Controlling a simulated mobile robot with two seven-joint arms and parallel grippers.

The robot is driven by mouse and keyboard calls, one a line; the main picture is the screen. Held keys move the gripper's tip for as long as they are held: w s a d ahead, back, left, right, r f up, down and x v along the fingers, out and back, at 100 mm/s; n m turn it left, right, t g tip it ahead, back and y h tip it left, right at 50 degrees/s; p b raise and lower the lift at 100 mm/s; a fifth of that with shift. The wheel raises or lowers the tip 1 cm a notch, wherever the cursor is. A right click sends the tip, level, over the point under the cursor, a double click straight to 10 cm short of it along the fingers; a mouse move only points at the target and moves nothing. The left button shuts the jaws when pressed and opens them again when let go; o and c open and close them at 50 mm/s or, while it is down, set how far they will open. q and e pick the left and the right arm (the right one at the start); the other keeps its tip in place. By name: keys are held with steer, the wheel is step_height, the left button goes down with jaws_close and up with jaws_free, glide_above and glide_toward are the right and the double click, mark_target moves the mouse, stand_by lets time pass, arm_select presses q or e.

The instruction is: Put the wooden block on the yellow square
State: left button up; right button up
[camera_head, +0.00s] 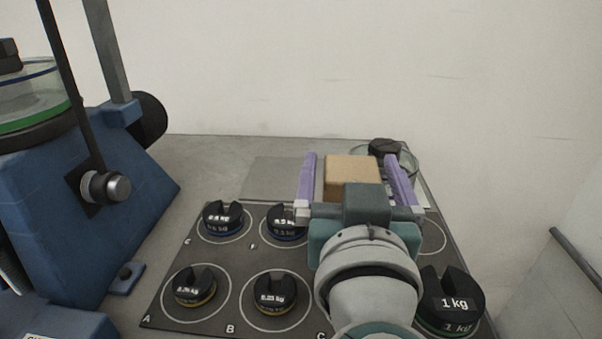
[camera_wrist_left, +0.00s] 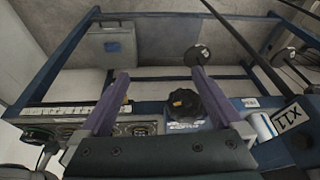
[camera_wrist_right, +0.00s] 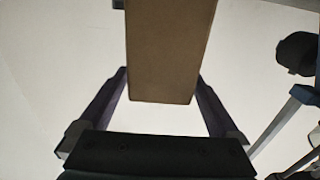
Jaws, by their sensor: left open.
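The wooden block (camera_head: 351,171) is a light tan box near the back of the grey bench in the head view. It also shows as a brown box in the right wrist view (camera_wrist_right: 165,50). My right gripper (camera_head: 352,160) is open, its purple fingers on either side of the block. Gaps show between fingers and block in the head view. What bears the block is hidden behind my gripper. My left gripper (camera_wrist_left: 158,75) is open and empty, facing a panel with a black knob (camera_wrist_left: 190,105); it is outside the head view. I cannot see a yellow square.
A dark mat (camera_head: 215,313) holds several slotted weights, including a 1 kg weight (camera_head: 449,302) beside my right arm. A blue machine (camera_head: 75,195) stands at the left. A glass dish (camera_head: 408,160) with a black piece is behind the right finger. A flat grey plate (camera_head: 272,178) lies left of the block.

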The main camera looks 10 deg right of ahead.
jaws_close()
stand_by(0.6)
